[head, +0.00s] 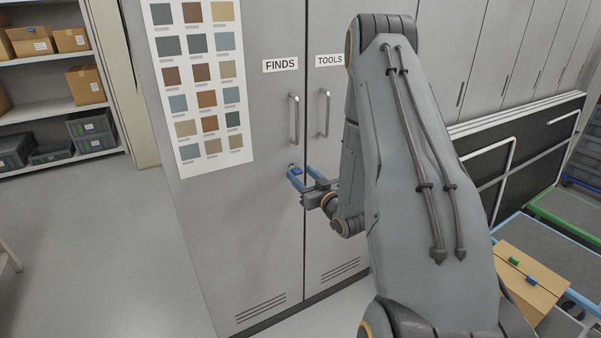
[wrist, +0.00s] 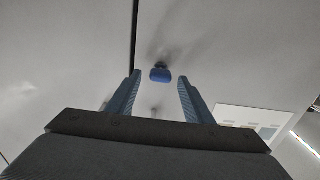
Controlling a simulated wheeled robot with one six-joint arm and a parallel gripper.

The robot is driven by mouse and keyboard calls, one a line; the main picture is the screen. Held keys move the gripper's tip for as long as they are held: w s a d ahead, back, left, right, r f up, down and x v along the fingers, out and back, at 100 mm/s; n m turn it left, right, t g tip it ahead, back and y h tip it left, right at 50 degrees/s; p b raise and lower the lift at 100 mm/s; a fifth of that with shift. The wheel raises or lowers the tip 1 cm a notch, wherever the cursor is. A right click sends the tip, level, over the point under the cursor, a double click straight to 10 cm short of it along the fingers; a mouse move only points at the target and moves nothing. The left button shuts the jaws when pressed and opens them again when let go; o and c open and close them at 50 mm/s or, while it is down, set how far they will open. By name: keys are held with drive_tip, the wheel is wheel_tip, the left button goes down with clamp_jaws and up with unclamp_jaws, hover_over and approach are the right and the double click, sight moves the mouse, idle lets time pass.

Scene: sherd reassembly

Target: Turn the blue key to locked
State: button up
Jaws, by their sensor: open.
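The blue key (head: 295,169) sits on the FINDS cabinet door, below its handle and close to the seam between the two doors. In the wrist view the blue key (wrist: 160,75) shows as a small rounded blue bow, centred between and just beyond my fingertips. My gripper (head: 304,178) is open in front of the door, with its two blue fingers pointing at the key. In the wrist view my gripper (wrist: 158,84) has a finger on each side of the key, apart from it. Lock markings cannot be made out.
The FINDS door (head: 235,240) has a vertical handle (head: 294,118) and a colour chart (head: 200,80). The TOOLS door (head: 330,225) has its own handle (head: 324,113). A cardboard box (head: 530,275) stands at the right. Open floor (head: 90,250) lies at the left.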

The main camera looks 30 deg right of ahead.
drive_tip(key=shift+w, duration=0.7)
drive_tip(key=c, duration=1)
drive_tip(key=shift+c, duration=0.2)
